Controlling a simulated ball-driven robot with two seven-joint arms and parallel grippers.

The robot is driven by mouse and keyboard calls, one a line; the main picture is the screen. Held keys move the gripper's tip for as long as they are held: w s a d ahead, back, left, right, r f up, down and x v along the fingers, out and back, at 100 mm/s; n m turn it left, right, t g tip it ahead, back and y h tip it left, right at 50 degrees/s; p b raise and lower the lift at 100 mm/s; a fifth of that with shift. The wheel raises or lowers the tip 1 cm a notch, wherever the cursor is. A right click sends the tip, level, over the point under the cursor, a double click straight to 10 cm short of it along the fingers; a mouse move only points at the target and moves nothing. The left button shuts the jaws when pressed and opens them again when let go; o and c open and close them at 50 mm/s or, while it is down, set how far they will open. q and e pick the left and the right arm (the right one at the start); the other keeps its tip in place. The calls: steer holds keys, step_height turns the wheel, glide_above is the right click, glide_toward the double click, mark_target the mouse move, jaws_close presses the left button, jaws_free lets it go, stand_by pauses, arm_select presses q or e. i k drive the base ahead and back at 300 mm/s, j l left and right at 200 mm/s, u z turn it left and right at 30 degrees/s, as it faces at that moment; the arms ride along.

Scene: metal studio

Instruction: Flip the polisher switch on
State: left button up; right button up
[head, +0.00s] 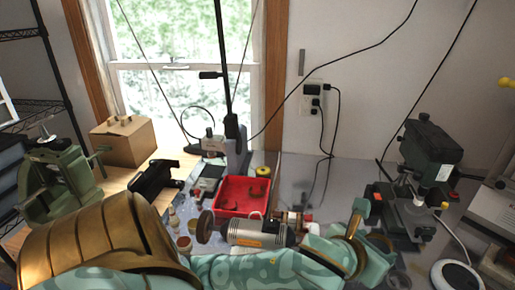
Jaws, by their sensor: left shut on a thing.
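The polisher (258,233) is a grey cylindrical motor with an orange label, low in the middle of the head view on the workbench. A dark round wheel (205,227) is at its left end. Pale and reddish parts (292,222) show at its right end. Its switch cannot be made out. My left arm, teal and gold, crosses in front of the polisher's lower side. My left gripper (358,215) is just right of the polisher, with its teal fingertip part raised. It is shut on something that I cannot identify. My right gripper is not in view.
A red tray (242,183) stands behind the polisher. A green drill press (430,150) stands at the right, beside a white round device (455,275). A green machine (55,180) and a cardboard box (122,143) are at the left. Cables hang by the wall outlet (313,95).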

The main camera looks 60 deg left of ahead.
mark_target(271, 224)
steer(key=k+l+u, duration=0.1)
steer(key=u, duration=0.7)
